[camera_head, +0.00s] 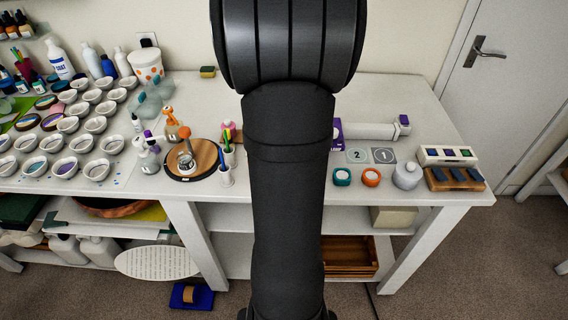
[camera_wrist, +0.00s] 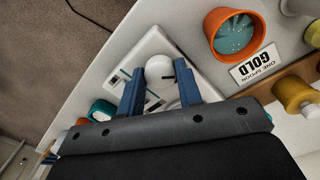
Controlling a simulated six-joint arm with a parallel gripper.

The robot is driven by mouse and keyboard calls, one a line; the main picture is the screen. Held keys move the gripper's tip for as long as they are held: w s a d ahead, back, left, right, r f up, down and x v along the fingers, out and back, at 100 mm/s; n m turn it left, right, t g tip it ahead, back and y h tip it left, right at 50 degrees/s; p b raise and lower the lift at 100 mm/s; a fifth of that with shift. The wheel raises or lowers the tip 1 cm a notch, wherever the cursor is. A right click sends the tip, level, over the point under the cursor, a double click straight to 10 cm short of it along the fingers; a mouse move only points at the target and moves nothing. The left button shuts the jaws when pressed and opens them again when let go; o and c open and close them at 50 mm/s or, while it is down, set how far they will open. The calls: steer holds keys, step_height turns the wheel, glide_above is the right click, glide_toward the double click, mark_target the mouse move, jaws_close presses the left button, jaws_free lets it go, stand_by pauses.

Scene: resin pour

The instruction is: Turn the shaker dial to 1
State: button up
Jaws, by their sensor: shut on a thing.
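In the wrist view, the shaker (camera_wrist: 152,44) is a white box with small dark and blue marks on its face. Its round white dial (camera_wrist: 158,68) sits between the two blue fingers of my gripper (camera_wrist: 160,70). The fingers are shut on the dial, one on each side. The dial's pointer and numbers cannot be read. In the head view, my dark arm fills the middle and hides my gripper and the shaker.
A teal cup (camera_wrist: 101,111) is at lower left.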

steer(key=o, duration=1)
steer(key=r, duration=1.7)
steer(key=shift+w+a+r, duration=0.1)
steer(key=shift+a+r, duration=0.1)
steer(key=shift+r, duration=0.05)
steer(key=shift+f, duration=0.1)
steer(key=f, duration=1.7)
steer(key=shift+d+f, duration=0.15)
steer(key=shift+d, duration=0.05)
